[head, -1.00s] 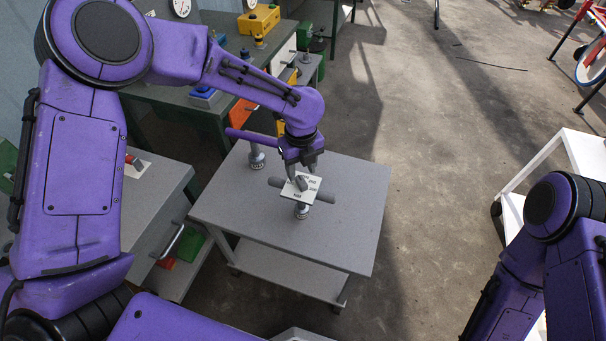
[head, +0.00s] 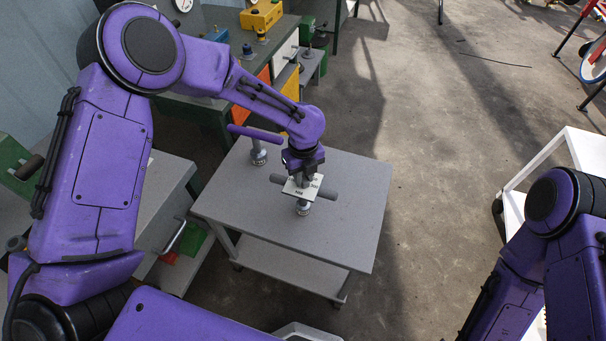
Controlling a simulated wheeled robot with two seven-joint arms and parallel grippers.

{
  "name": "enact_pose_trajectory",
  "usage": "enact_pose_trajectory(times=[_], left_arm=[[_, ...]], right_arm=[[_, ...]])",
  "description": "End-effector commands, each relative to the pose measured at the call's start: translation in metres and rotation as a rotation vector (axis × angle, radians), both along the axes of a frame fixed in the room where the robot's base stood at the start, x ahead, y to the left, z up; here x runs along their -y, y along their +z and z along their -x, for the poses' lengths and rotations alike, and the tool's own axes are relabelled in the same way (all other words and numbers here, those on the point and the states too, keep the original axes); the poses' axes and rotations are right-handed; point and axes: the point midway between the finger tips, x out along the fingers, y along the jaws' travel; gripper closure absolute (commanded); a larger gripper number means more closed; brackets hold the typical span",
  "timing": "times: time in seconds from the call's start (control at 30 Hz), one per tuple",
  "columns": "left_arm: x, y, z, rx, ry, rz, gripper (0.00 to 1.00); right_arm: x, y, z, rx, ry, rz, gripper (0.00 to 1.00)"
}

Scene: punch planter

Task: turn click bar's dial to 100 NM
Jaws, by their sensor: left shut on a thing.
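The click bar (head: 328,195) is a grey bar lying across a short round stand (head: 303,209) on the grey cart top. A white dial plate (head: 292,190) with small dark markings sits at its middle. My left gripper (head: 304,181) points down over the plate and is shut on the dial's grey knob. The fingers hide most of the knob, so its pointing direction cannot be told. The markings are too small to read surely. My right arm is at the right edge; its gripper is not in view.
A purple bar (head: 256,134) on another round stand (head: 259,156) is at the back left of the cart (head: 345,235). The cart's front and right are clear. A white shelf rack (head: 540,165) stands to the right. A green workbench is behind, a grey cabinet left.

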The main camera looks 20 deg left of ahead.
Motion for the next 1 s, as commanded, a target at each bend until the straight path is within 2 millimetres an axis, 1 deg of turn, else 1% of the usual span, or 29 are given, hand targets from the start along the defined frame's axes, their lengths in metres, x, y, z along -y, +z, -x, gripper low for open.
enact_pose_trajectory(times=[0.27, 0.6, 0.8, 1.0], left_arm=[[0.000, 0.002, 0.001, -0.004, 0.121, -0.002, 1.00], [0.000, 0.002, 0.001, -0.005, 0.407, -0.002, 1.00], [0.000, 0.000, 0.002, -0.005, 0.565, -0.001, 1.00], [0.000, 0.000, 0.002, -0.005, 0.684, 0.000, 1.00]], right_arm=[[0.000, 0.014, 0.000, 0.000, 0.000, 0.000, 0.57], [0.000, 0.036, 0.000, 0.000, 0.000, 0.000, 0.57], [0.000, 0.044, 0.000, 0.000, 0.000, 0.000, 0.57], [0.000, 0.049, 0.000, 0.000, 0.000, 0.000, 0.57]])
